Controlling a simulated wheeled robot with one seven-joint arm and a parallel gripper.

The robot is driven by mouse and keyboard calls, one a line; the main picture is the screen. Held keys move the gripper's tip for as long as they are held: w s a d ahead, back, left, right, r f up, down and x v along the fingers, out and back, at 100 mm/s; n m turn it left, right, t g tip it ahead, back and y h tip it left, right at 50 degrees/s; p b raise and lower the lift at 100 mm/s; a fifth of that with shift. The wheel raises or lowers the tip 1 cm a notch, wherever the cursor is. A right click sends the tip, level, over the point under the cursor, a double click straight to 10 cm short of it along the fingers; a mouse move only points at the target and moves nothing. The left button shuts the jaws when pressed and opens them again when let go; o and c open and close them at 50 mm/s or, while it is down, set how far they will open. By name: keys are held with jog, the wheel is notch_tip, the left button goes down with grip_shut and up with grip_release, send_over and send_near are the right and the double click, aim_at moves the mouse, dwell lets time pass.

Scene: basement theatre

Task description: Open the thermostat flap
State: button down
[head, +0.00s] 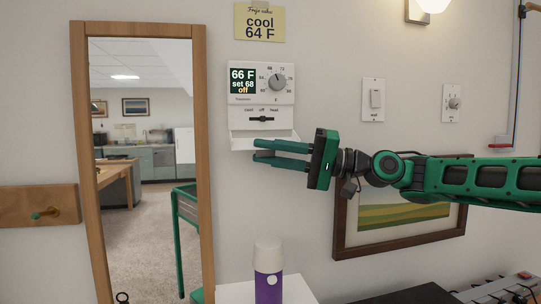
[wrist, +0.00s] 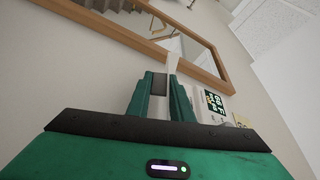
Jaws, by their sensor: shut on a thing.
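The white thermostat (head: 262,95) hangs on the wall in the head view. Its display reads 66 F, set 68, off. A round dial is at its upper right, and a slider marked cool, off, heat stands near off. The flap (head: 238,143) at its bottom is swung down and outward, leaving the slider uncovered. My gripper (head: 256,150) reaches in from the right and is shut on the flap. In the wrist view, the pale flap edge (wrist: 172,63) shows between the fingertips (wrist: 167,78). The fingers hide part of the flap.
A yellow note (head: 259,22) above reads cool 64 F. A wood-framed mirror (head: 204,150) is to the left. A switch (head: 374,98), a small dial plate (head: 451,103) and a framed picture (head: 395,226) are to the right. A purple bottle (head: 268,284) stands below.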

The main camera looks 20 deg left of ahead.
jog(key=shift+f, duration=0.35)
jog(key=c, duration=1.7)
grip_release()
jog(key=shift+c, duration=0.2)
jog(key=shift+o, duration=0.6)
jog(key=shift+r, duration=0.15)
jog(key=v, duration=1)
jog(key=shift+w+d, duration=0.2)
jog(key=shift+d, duration=0.15)
